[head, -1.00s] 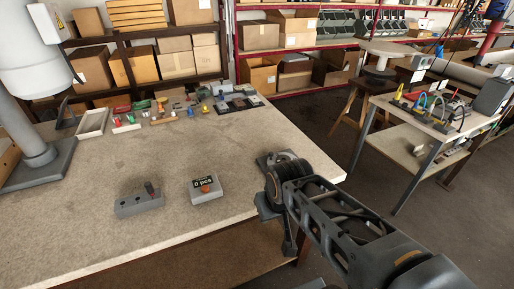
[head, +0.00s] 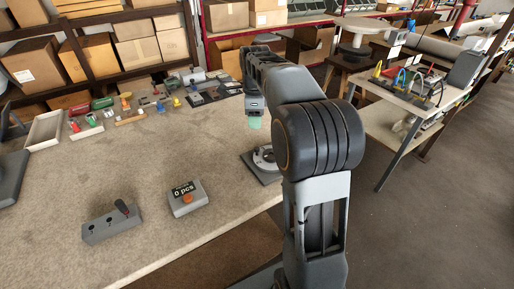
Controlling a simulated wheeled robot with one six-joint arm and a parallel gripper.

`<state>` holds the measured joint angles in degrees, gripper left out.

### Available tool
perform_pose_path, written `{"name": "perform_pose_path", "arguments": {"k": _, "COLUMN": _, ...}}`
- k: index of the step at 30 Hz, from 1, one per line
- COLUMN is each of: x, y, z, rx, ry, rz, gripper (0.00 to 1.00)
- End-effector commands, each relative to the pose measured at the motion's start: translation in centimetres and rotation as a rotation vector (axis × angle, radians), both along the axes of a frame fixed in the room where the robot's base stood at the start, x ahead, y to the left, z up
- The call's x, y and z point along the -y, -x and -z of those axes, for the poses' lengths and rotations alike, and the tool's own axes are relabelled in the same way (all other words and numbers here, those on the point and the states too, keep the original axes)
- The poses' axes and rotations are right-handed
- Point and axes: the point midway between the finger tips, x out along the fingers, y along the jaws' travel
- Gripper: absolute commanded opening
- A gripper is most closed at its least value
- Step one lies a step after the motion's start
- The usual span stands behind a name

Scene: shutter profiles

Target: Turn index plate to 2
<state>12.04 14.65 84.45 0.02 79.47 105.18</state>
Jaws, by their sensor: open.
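The index plate (head: 263,158) looks to be the round, light metal disc on a dark square base at the table's right edge. My arm's elbow hides its right side, and its marks are too small to read. My gripper (head: 254,123) is at the end of my raised arm, pointing down above and just behind the plate in the head view. Only a small pale green tip shows below the dark wrist. The gripper is apart from the plate, and nothing is seen held in it.
A grey box with an orange button and a "0 pcs" display (head: 187,198) and a grey block with a dark lever (head: 111,222) stand at the front of the table (head: 150,175). Small tools and a white tray (head: 44,131) lie behind. The table's middle is clear.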

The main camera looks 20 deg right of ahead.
Motion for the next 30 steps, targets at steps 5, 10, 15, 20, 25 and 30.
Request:
{"name": "perform_pose_path", "arguments": {"k": 5, "x": 1.2, "y": -1.3, "z": 0.8, "rx": -0.023, "ry": -0.006, "rz": 0.164, "gripper": 0.48}}
{"name": "perform_pose_path", "arguments": {"k": 10, "x": 1.4, "y": -1.5, "z": 2.8, "rx": -0.028, "ry": -0.007, "rz": 0.201, "gripper": 0.48}}
{"name": "perform_pose_path", "arguments": {"k": 15, "x": 1.4, "y": -1.4, "z": 6.1, "rx": -0.03, "ry": -0.008, "rz": 0.199, "gripper": 0.48}}
{"name": "perform_pose_path", "arguments": {"k": 20, "x": 1.4, "y": -1.4, "z": 9.1, "rx": -0.028, "ry": -0.008, "rz": 0.197, "gripper": 0.48}}
{"name": "perform_pose_path", "arguments": {"k": 25, "x": 1.4, "y": -1.4, "z": 11.7, "rx": -0.027, "ry": -0.008, "rz": 0.197, "gripper": 0.48}}
{"name": "perform_pose_path", "arguments": {"k": 30, "x": 1.4, "y": -1.4, "z": 13.4, "rx": -0.026, "ry": -0.007, "rz": 0.196, "gripper": 0.48}}
